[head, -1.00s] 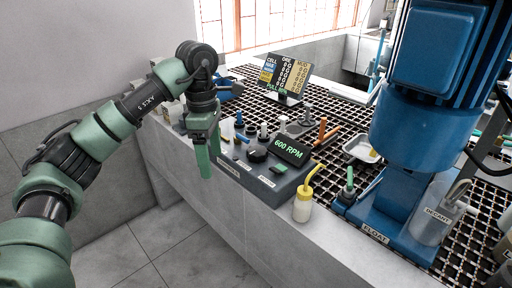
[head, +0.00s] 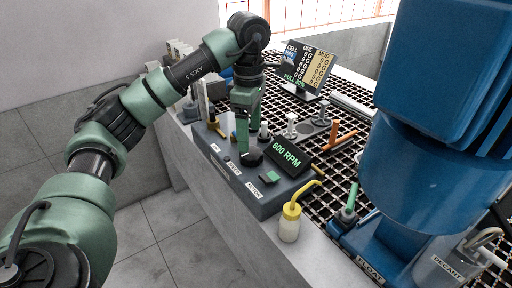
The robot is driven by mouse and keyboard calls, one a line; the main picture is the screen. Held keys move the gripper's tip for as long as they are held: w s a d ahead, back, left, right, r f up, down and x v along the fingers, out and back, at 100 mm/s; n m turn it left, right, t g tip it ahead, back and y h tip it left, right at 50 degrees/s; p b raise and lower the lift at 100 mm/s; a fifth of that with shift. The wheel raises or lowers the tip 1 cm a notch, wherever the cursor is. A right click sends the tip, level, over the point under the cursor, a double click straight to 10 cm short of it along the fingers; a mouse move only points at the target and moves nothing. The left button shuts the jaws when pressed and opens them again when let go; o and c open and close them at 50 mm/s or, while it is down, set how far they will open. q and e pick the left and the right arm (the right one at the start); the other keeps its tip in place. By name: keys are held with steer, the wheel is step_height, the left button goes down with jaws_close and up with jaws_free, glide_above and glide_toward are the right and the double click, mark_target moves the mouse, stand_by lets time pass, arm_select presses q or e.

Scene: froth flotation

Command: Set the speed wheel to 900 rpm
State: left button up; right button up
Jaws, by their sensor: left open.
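The dark speed wheel (head: 254,157) sits on top of the grey control box (head: 262,204), above the "SPEED" label. The display (head: 287,155) beside it reads 600 RPM in green. My left gripper (head: 244,152) points down at the wheel, with its green fingers over the wheel's left side and partly hiding it. The gripper is open. I cannot tell whether the fingers touch the wheel. A green button (head: 270,178) lies on the box nearer the front. My right gripper is out of view.
A wash bottle with a yellow spout (head: 290,224) stands at the box's front right corner. The blue flotation machine (head: 430,170) fills the right side. A tilted sign board (head: 308,66) stands behind on the black grating. The floor at lower left is clear.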

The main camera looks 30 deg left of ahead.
mark_target(251, 156)
arm_select(q)
step_height(251, 156, down, 5)
steer(key=shift+s+a+f, duration=0.1)
steer(key=shift+s, duration=0.05)
steer(key=shift+f, duration=0.4)
steer(key=shift+c, duration=0.7)
steer(key=c, duration=1.3)
steer(key=shift+o, duration=0.2)
steer(key=shift+m, duration=2.3)
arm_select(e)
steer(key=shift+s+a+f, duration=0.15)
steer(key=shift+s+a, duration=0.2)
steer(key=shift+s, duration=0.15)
arm_select(q)
steer(key=o, duration=1.3)
steer(key=shift+o, duration=0.5)
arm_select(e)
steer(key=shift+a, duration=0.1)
